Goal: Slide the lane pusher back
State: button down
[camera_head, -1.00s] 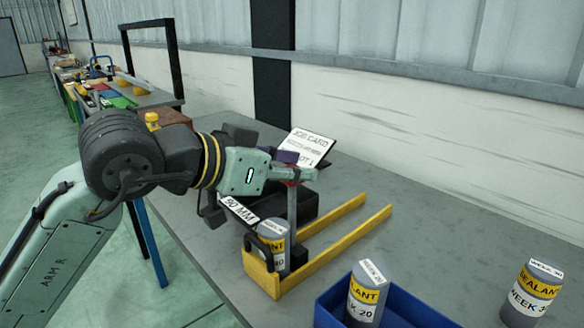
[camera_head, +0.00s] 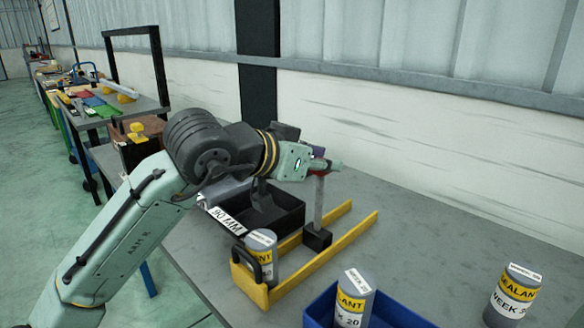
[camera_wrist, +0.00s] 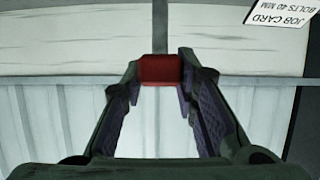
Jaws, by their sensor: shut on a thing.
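The lane pusher is a black block (camera_head: 317,239) between the rails with a grey upright post (camera_head: 319,203) and a red top piece. My gripper (camera_head: 322,166) is shut on the red top piece, which shows between the fingertips in the wrist view (camera_wrist: 160,69). A grey sealant can (camera_head: 262,262) with a yellow and white label stands at the front end of the lane. A gap shows between this can and the pusher block.
A blue tray (camera_head: 395,312) in front of the lane holds a "WEEK 20" sealant can (camera_head: 353,300). Another sealant can (camera_head: 514,294) stands at the right. A black bin labelled 90 MM (camera_head: 285,213) is behind the lane. A job card (camera_wrist: 279,14) shows in the wrist view.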

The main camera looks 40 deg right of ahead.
jog(key=w+d+p, duration=0.2)
jog(key=d+p, duration=0.1)
jog(key=d, duration=1)
jog(key=shift+d, duration=0.35)
jog(key=shift+r, duration=0.1)
jog(key=c, duration=1.5)
grip_release()
jog(key=shift+d, duration=0.25)
jog(key=shift+o, duration=1.3)
jog(key=shift+a, duration=0.1)
jog(key=v, duration=1.2)
